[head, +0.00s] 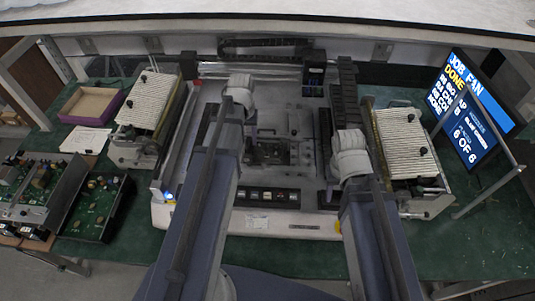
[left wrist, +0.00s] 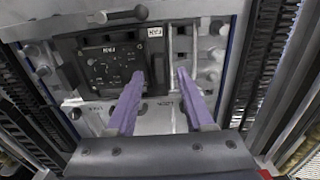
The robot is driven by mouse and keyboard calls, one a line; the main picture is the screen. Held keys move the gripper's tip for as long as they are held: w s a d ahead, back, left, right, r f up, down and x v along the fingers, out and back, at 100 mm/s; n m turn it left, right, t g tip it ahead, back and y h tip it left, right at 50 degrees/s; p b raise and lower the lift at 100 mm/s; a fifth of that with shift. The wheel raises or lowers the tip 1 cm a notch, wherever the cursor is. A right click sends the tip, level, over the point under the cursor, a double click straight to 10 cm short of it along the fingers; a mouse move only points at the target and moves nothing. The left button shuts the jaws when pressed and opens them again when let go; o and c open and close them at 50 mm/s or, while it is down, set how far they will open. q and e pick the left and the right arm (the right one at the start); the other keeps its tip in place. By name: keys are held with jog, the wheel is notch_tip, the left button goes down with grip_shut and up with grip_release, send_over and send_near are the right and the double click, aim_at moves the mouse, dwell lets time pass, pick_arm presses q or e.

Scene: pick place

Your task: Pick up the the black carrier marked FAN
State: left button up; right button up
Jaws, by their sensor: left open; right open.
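A black carrier (left wrist: 105,62) with dials and a small white label lies in the machine in the left wrist view. The label lettering appears upside down, and I cannot read it surely as FAN. My left gripper (left wrist: 160,75) is open, its two purple fingers apart and nothing held between them. The left finger overlaps the carrier's right part in this view; I cannot tell if they touch. In the head view, a dark unit (head: 268,152) sits mid-machine beside my left wrist. My right arm's wrist shows there, but its fingers are hidden.
Ribbed racks stand left (head: 152,100) and right (head: 404,140) of the machine. A screen (head: 472,108) at right reads JOB FAN, DONE, 6 OF 6. A purple-edged tray (head: 120,104) and circuit boards (head: 95,205) lie at left. Rails flank the left gripper closely.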

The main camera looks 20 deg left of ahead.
pick_arm(q)
notch_tip(320, 180, down, 2)
jog(key=shift+f+b, duration=0.25)
jog(key=shift+b, duration=0.5)
jog(key=shift+r, duration=0.1)
grip_shut()
